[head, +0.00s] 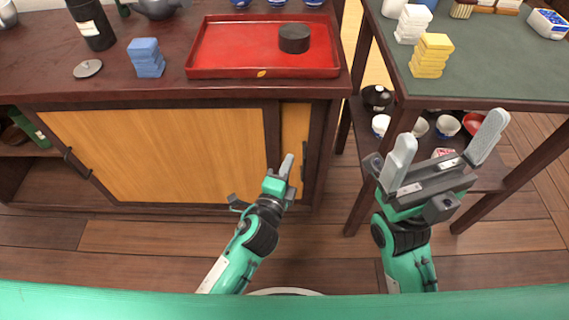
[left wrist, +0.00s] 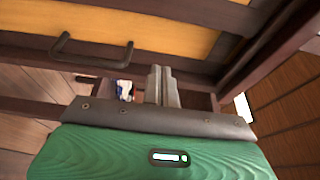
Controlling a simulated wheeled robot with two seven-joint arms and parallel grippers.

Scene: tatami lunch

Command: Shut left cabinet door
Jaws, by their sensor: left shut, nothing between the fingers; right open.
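The left cabinet door (head: 155,150) is a light wood panel in a dark frame, with a dark bar handle (head: 68,162) at its left edge. It stands to the right of an open gap (head: 15,150), which shows a shelf and a green bottle (head: 30,128). A narrow strip of the right door (head: 294,135) shows beside it. My left gripper (head: 287,168) is shut and empty, in front of the cabinet's right end. Its closed fingers show in the left wrist view (left wrist: 162,86), near a dark handle (left wrist: 92,50). My right gripper (head: 447,150) is open and empty before the side table.
The cabinet top holds a red tray (head: 210,63) with a dark round box (head: 294,38), and blue blocks (head: 146,58). A green-topped table (head: 485,55) stands at right, with bowls on its lower shelf. The wooden floor before the cabinet's left part is clear (head: 130,235).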

